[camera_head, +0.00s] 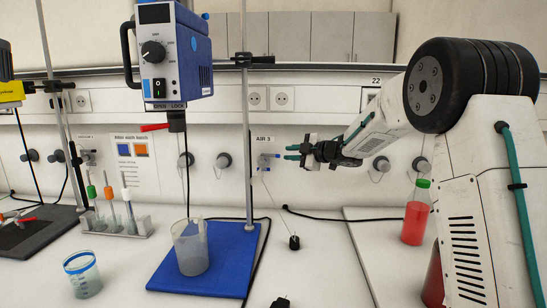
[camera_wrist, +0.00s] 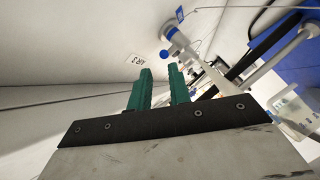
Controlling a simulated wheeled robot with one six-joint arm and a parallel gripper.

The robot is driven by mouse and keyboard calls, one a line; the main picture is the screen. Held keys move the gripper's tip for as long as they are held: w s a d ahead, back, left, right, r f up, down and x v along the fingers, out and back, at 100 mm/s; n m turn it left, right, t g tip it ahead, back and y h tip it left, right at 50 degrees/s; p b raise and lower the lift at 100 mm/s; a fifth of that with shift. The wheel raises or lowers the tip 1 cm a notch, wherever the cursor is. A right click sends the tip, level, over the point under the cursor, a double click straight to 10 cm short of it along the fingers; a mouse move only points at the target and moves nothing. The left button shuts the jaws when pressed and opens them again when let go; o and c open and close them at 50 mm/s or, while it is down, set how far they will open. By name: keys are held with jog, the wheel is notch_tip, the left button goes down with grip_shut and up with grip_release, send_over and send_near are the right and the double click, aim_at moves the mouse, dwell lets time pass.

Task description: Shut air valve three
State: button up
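Air valve three (camera_head: 265,161) is a small grey wall fitting with blue parts, under the "AIR 3" label (camera_head: 265,139) on the back wall. In the wrist view the valve (camera_wrist: 168,34) shows ahead of the fingers, with blue parts at its end and side, and the label (camera_wrist: 138,60) is just left of it. My gripper (camera_head: 291,152) has green fingers pointing left at the valve, a short way to its right. The fingers (camera_wrist: 159,72) are apart with nothing between them; they look clear of the valve. The handle's exact angle is too small to tell.
A blue stirrer (camera_head: 176,55) hangs on a metal rod (camera_head: 247,110) over a beaker (camera_head: 190,248) on a blue base (camera_head: 229,262), left of the valve. Grey wall knobs (camera_head: 223,160) flank the valve. A red bottle (camera_head: 415,218) stands at right. A thin cord hangs below the valve.

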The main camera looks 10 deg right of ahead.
aim_at(273, 155)
jog(key=shift+n+y, duration=0.3)
jog(key=x, duration=0.5)
jog(key=f+x, duration=0.1)
jog(key=x, duration=0.2)
jog(key=shift+s+a, duration=0.1)
jog(key=shift+a, duration=0.05)
